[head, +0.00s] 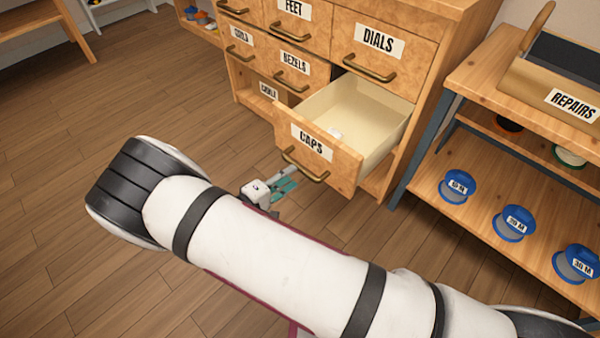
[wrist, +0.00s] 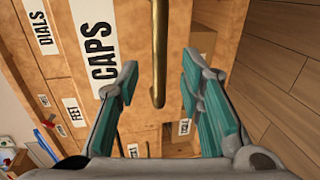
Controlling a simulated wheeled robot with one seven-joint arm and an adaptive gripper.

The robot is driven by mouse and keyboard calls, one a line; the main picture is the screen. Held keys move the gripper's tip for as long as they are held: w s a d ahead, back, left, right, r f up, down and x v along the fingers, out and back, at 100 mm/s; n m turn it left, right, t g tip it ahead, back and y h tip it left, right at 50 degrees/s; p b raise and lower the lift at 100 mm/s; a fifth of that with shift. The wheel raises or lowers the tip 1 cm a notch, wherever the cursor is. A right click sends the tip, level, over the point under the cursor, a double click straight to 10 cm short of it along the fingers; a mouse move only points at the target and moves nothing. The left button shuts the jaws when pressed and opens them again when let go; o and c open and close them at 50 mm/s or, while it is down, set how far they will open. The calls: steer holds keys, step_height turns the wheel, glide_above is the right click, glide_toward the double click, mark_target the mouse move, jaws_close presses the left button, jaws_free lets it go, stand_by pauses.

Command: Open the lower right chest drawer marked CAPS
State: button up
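The CAPS drawer (head: 340,160) stands pulled well out of the wooden chest, with its cream inside showing. Its front bears a white CAPS label (head: 311,142), which also shows in the wrist view (wrist: 103,63). Its brass bar handle (head: 305,166) is on the front; in the wrist view the handle (wrist: 158,50) appears between my two fingers, with clear gaps on both sides. My gripper (head: 294,179), with teal finger pads, is open and empty just below and in front of the handle. I cannot tell how far it is from the handle in depth.
Shut drawers marked DIALS (head: 378,41), FEET (head: 293,8) and BEZELS (head: 293,64) surround the open one. A shelf on the right holds blue spools (head: 513,222) and a REPAIRS box (head: 568,104). The wooden floor (head: 60,210) to the left is clear. My arm crosses the foreground.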

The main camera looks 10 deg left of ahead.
mark_target(301, 167)
steer(key=b+x, duration=0.1)
steer(key=x, duration=0.5)
steer(key=shift+r+b, duration=0.1)
steer(key=shift+b, duration=0.2)
steer(key=shift+c, duration=0.4)
steer(key=shift+s, duration=0.1)
jaws_close()
